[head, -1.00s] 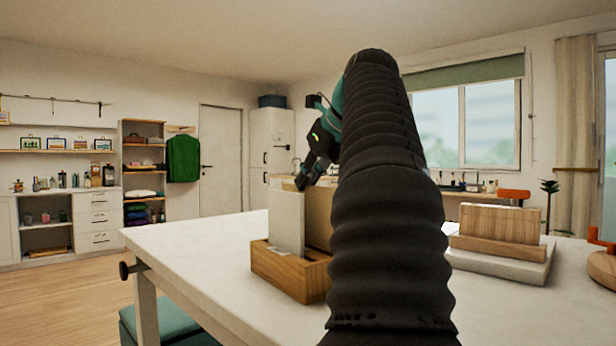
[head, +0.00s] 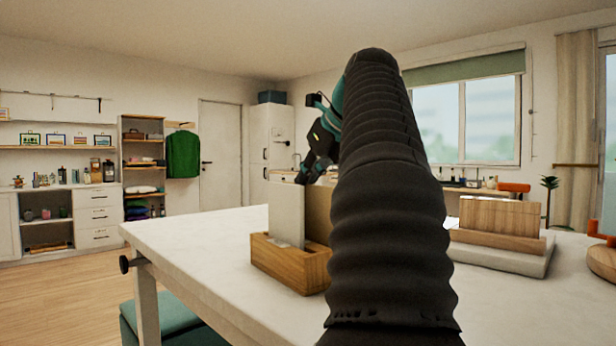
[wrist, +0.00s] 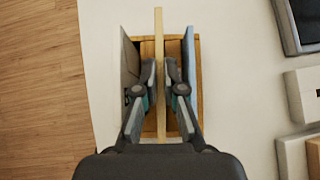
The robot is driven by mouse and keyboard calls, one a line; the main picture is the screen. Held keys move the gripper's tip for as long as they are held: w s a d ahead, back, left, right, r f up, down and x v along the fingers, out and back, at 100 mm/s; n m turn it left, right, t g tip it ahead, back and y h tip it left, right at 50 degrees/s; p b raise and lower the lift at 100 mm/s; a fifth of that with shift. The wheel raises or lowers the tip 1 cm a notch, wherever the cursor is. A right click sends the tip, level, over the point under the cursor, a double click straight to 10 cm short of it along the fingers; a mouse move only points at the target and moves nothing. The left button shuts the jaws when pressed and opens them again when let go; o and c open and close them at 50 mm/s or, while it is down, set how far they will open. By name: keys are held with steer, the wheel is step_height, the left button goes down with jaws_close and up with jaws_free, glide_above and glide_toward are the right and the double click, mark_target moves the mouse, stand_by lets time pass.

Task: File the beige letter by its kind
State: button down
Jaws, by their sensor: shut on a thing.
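My gripper (wrist: 165,92) is shut on the beige letter (wrist: 159,45), which stands on edge between the two fingers. The letter is over the middle of the wooden sorter box (wrist: 147,50), and its lower part is hidden, so I cannot tell how deep it sits. A grey-white card (wrist: 130,75) stands to its left in the box and a blue card (wrist: 190,60) to its right. In the head view, the box (head: 290,270) is on the white table with the grey-white card (head: 287,215) upright in it. The beige letter (head: 318,215) shows behind that card, and my gripper (head: 304,178) is above.
The white table (head: 215,255) is clear left of the box. To the right, a wooden block (head: 498,217) stands on a pale slab (head: 495,256), with orange-topped things nearby. A green stool (head: 165,322) is below the table's left edge.

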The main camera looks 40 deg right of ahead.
steer(key=shift+f+b, duration=0.55)
steer(key=shift+f, duration=0.3)
steer(key=c, duration=1.2)
jaws_free()
steer(key=shift+s+r, duration=0.1)
steer(key=v, duration=0.6)
steer(key=shift+s+r, duration=0.2)
steer(key=shift+r, duration=0.05)
steer(key=shift+s+r, duration=0.2)
steer(key=shift+s, duration=0.05)
steer(key=shift+a, duration=0.15)
